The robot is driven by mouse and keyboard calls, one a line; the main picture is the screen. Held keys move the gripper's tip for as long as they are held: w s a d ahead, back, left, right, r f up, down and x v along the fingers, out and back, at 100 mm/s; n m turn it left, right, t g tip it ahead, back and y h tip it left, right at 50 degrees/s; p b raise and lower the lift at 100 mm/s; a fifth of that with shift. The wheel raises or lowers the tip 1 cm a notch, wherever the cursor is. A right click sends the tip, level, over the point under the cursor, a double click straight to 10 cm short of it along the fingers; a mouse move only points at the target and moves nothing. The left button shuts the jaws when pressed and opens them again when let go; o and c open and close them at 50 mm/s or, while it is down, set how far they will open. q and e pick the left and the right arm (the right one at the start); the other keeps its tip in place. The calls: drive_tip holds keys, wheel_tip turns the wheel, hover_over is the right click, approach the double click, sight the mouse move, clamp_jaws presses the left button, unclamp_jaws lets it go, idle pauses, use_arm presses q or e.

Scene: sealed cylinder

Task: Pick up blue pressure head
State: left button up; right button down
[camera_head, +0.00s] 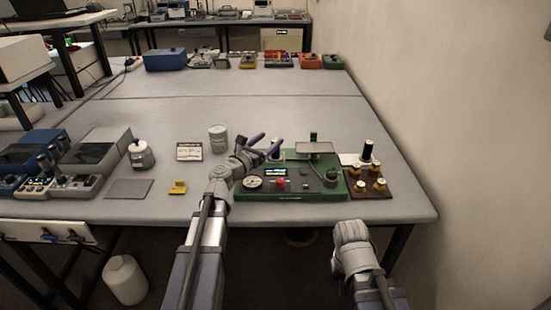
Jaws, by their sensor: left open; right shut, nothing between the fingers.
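My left gripper (267,142) is open, with its dark purplish fingers spread over the back left corner of the green instrument board (240,194). A small dark-topped piece with a pale base (276,156) stands right by the fingertips. It is partly hidden, and I cannot tell whether it is between the fingers or behind them. No piece reads clearly as a blue pressure head at this size. My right arm ends in a grey wrist below the table's front edge; its fingers are hidden.
The green board carries a raised metal plate (314,148), a dial, a display and a red button. A brown block (370,186) with pale knobs is to its right. A grey can (218,138), a jar (141,154) and a yellow piece (178,187) stand left. The table's middle is clear.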

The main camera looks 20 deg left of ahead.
use_arm(q)
wheel_tip(320, 180, down, 4)
drive_tip(key=shift+r+b, duration=0.2)
drive_tip(key=shift+b, duration=1)
use_arm(e)
wheel_tip(320, 180, down, 3)
drive_tip(key=shift+f, duration=0.2)
use_arm(q)
drive_tip(key=shift+w+r, duration=0.1)
drive_tip(key=x, duration=0.7)
drive_tip(key=shift+w, duration=0.2)
drive_tip(key=shift+s, duration=0.1)
clamp_jaws()
